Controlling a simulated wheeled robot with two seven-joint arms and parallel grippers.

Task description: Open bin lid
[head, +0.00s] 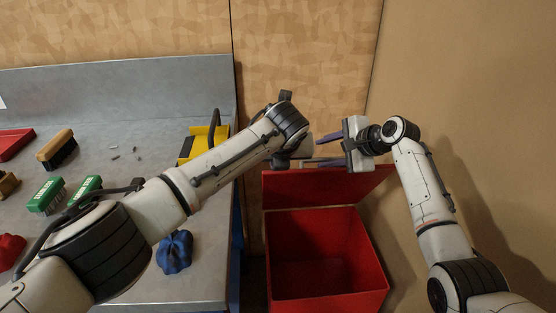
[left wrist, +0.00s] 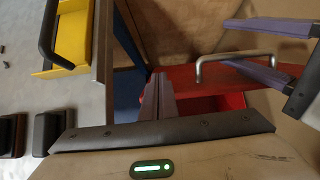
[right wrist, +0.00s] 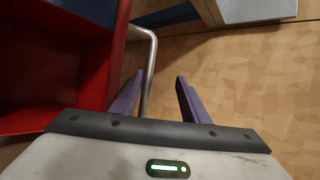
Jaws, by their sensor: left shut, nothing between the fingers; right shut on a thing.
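The red bin (head: 325,290) stands open on the floor, with its inside visible. Its red lid (head: 330,188) is raised and tilted up at the bin's back edge. The lid's metal handle shows clearly in the left wrist view (left wrist: 235,54) and the right wrist view (right wrist: 152,65).
Brown walls close in the back and right side. A narrow gap separates bench and bin.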

